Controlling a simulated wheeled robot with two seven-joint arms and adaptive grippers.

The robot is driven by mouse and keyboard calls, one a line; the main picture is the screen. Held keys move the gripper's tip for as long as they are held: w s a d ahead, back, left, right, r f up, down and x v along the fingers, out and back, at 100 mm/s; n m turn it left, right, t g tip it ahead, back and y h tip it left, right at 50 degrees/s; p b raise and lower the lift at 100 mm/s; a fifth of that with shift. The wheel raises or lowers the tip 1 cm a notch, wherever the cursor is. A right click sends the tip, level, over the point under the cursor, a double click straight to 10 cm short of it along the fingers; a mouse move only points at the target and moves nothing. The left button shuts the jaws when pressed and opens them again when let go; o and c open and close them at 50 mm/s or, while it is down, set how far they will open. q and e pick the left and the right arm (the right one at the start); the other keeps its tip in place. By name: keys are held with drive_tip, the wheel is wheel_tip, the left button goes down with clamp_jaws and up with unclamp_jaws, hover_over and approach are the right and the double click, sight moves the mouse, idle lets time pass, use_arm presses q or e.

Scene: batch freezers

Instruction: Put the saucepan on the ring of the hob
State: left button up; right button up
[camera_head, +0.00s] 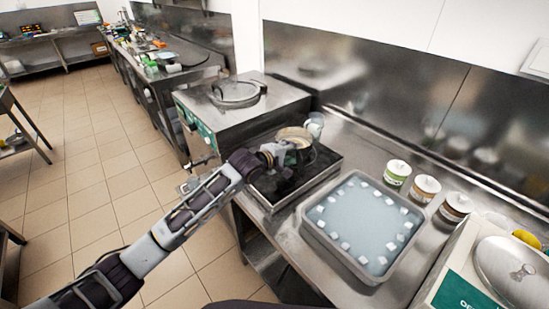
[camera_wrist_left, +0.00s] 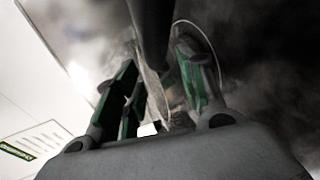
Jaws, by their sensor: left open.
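The saucepan (camera_head: 293,134) shows as a round pan with a pale inside, over the back part of the dark hob (camera_head: 265,192). My left gripper (camera_head: 286,150) is at its near side and hides part of it and of the hob. The ring under the pan is hidden, so I cannot tell how the pan sits on it. In the left wrist view the green-padded fingers (camera_wrist_left: 160,98) are apart, with a dark bar (camera_wrist_left: 154,35), perhaps the pan's handle, between or just beyond them. A thin curved rim shows beside the right finger. My right gripper is not in view.
A steel tray (camera_head: 308,234) of pale liquid with white cubes stands right of the hob. Several lidded tubs (camera_head: 397,172) stand behind it. A clear glass vessel (camera_head: 315,125) is close behind the pan. A steel freezer (camera_head: 240,112) stands on the left.

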use_arm(q)
drive_tip(key=v, duration=1.1)
drive_tip(key=shift+f, duration=0.1)
idle(1.5)
